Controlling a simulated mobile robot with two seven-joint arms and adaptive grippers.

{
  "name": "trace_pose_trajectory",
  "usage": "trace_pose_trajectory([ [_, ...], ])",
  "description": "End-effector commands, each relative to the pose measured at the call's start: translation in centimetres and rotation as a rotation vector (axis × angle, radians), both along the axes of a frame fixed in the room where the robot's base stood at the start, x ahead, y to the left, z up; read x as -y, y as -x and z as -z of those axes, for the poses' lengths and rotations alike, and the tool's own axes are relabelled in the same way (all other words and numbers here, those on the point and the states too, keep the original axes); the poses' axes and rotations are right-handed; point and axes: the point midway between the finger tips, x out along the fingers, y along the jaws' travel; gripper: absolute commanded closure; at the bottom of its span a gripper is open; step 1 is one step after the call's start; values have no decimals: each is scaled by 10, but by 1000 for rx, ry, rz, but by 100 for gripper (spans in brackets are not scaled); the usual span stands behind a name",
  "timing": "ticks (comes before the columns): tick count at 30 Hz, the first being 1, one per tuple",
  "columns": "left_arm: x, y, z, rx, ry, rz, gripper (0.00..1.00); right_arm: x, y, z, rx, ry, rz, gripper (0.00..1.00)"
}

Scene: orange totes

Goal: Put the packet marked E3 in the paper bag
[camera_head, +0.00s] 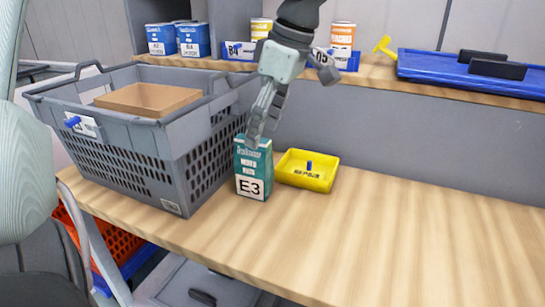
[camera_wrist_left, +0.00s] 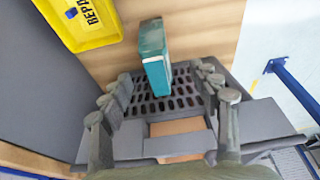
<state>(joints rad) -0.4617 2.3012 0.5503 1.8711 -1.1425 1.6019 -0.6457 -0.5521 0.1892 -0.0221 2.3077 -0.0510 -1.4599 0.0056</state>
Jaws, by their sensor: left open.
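The packet marked E3 (camera_head: 252,170) is a teal and white carton standing upright on the wooden bench, right of the grey basket. My left gripper (camera_head: 258,135) points down at its top and hides part of its upper edge. In the left wrist view the packet (camera_wrist_left: 156,62) shows ahead, between the open fingers (camera_wrist_left: 165,78); I see no grip on it. My right gripper is not in view.
A yellow tray (camera_head: 307,171) stands just right of the packet. A shelf behind holds blue cans (camera_head: 193,40), an orange-labelled can (camera_head: 342,36) and a blue lid (camera_head: 470,72). The bench (camera_head: 420,235) is clear at the right.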

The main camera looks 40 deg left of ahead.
Motion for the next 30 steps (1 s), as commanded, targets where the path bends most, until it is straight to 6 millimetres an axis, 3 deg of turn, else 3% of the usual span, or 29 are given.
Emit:
trace_pose_trajectory([
  [5, -3, 1, 9, -2, 1, 0, 38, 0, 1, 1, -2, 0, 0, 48],
  [15, -17, 4, 50, -4, 2, -1, 38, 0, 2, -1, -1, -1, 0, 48],
  [19, -22, 5, 67, -3, 3, -1, 38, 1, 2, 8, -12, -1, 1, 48],
  [29, -25, 5, 74, 1, 0, -2, 38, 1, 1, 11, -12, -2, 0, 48],
  [30, -25, 5, 74, 1, 0, -2, 43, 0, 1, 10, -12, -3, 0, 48],
])
